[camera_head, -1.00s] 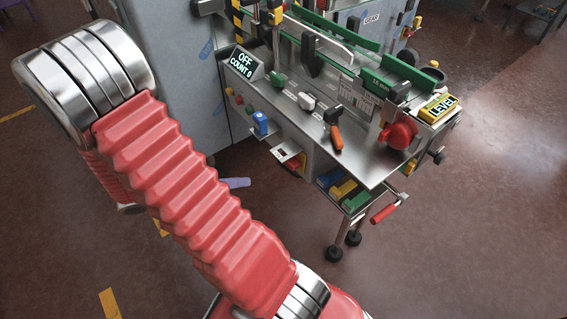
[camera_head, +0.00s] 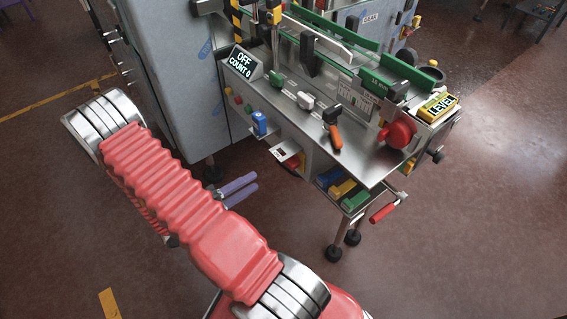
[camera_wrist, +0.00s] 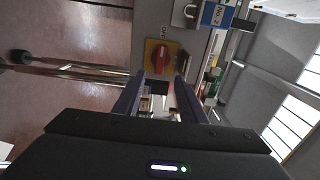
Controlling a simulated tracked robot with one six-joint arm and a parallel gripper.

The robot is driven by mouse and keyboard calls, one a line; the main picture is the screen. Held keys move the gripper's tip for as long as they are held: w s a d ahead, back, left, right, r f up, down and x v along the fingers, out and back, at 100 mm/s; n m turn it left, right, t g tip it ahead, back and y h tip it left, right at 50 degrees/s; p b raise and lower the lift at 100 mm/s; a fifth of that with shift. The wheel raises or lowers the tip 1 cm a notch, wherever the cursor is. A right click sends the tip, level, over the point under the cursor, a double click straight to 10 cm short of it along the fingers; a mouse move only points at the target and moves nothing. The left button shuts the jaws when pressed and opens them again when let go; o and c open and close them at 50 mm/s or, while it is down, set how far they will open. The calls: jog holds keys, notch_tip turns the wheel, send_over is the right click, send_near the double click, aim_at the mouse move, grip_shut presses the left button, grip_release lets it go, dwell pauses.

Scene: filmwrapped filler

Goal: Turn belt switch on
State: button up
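The machine's display (camera_head: 241,63) reads OFF and COUNT 0. On its front panel are several small coloured buttons (camera_head: 239,101) and a blue part (camera_head: 260,123); I cannot tell from the head view which is the belt switch. In the wrist view a red rotary knob (camera_wrist: 161,57) sits on a yellow plate with the word OFF beside it. My gripper (camera_wrist: 162,84) has its two purple fingers apart with nothing held, and the knob lies ahead, beyond the fingertips. In the head view my gripper (camera_head: 254,187) is below and left of the front panel, apart from it.
A grey cabinet (camera_head: 172,80) stands left of the machine. A red crank handle (camera_head: 383,213) and a tray of coloured blocks (camera_head: 322,187) are at its right front. Floor in front is clear.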

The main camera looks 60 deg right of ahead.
aim_at(285, 163)
jog(key=shift+x, duration=6.95)
grip_shut()
